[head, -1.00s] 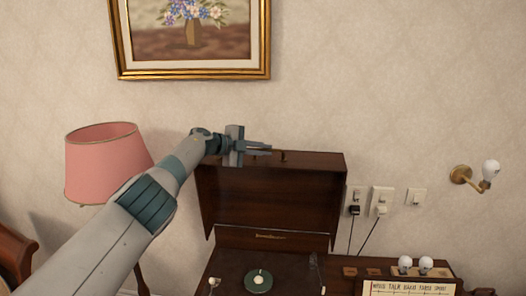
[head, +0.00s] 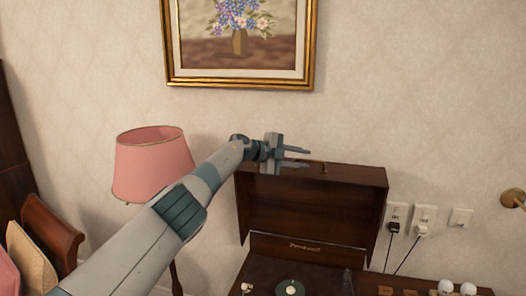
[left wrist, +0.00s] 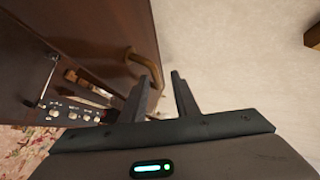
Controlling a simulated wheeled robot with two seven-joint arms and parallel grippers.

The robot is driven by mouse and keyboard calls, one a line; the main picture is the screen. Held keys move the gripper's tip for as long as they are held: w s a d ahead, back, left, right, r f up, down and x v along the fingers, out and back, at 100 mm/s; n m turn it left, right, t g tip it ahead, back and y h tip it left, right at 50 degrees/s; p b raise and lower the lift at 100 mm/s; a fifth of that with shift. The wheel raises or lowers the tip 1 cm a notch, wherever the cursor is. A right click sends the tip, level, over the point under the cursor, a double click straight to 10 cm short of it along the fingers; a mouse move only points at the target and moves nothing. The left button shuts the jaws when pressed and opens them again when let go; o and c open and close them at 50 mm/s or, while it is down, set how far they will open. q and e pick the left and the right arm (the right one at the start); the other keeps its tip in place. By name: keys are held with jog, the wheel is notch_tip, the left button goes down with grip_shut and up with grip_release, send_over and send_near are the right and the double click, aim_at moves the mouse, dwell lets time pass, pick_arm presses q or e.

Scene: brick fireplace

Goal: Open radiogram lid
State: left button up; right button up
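The radiogram lid (head: 315,205) is dark brown wood and stands raised, close to upright, at the back of the radiogram. Its deck shows below with a turntable (head: 290,288). My left gripper (head: 300,157) is at the lid's upper edge, left of the brass handle (head: 324,167). In the left wrist view the fingers (left wrist: 165,92) are apart, with the curved handle (left wrist: 146,66) just left of them and not clearly between them. The lid (left wrist: 105,40) fills the left of that view. My right gripper is not in view.
A pink lamp (head: 152,165) stands left, behind my left arm. A gold-framed picture (head: 240,83) hangs above. Wall sockets (head: 424,220) with plugs and cords are right of the lid. Light bulbs (head: 446,286) sit at lower right.

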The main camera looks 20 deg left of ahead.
pick_arm(q)
jog(key=shift+p+v, duration=0.7)
jog(key=shift+v, duration=0.25)
jog(key=shift+s+a+f, duration=0.1)
jog(key=shift+s, duration=0.25)
jog(key=b+v, duration=0.5)
jog(key=v, duration=0.9)
jog(key=shift+r, duration=0.3)
jog(key=shift+d, duration=0.2)
